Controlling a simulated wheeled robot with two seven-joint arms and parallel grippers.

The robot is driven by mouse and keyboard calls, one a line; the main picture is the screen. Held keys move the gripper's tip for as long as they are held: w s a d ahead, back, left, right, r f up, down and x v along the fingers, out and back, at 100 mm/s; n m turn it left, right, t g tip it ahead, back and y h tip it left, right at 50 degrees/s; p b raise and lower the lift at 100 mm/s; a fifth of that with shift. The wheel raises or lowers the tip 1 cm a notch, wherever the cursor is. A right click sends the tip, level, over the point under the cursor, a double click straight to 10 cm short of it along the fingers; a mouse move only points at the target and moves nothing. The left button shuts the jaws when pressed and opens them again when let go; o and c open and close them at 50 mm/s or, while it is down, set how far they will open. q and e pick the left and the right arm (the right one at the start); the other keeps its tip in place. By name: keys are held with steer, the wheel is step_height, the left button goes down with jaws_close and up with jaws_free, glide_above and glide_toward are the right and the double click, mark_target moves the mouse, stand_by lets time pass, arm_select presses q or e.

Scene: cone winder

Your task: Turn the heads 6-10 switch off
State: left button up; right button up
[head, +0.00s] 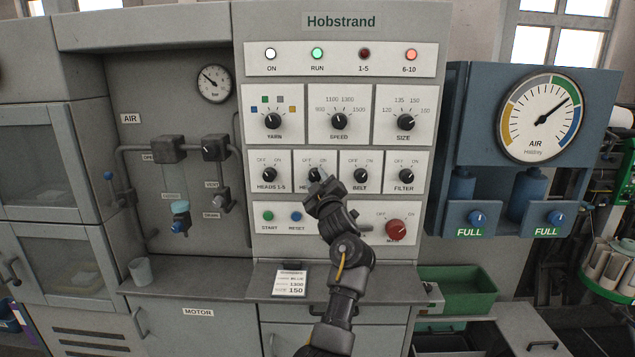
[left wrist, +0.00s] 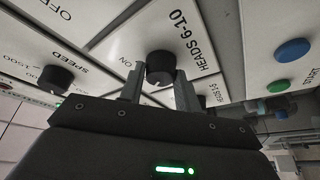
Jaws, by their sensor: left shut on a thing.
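The heads 6-10 switch (head: 314,174) is a black round knob on the white panel, second from the left in its row. In the left wrist view the black knob (left wrist: 160,68) stands beside the printed label HEADS 6-10. My left gripper (head: 322,180) reaches up to it from below and hides part of it and its label in the head view. In the left wrist view its two fingers (left wrist: 159,90) are shut on the knob, one on each side. I cannot read the pointer's setting for certain. The 6-10 lamp (head: 411,54) glows red-orange. My right gripper is not in view.
The heads 1-5 knob (head: 269,175) and belt knob (head: 361,176) sit close on either side. Below are the green start button (head: 268,216), blue reset button (head: 296,216) and a red knob (head: 396,230). A card (head: 291,283) rests on the ledge.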

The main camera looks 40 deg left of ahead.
arm_select(q)
steer(key=o, duration=1)
steer(key=shift+w, duration=0.1)
steer(key=shift+b+v, duration=1.75)
steer(key=shift+v, duration=3.7)
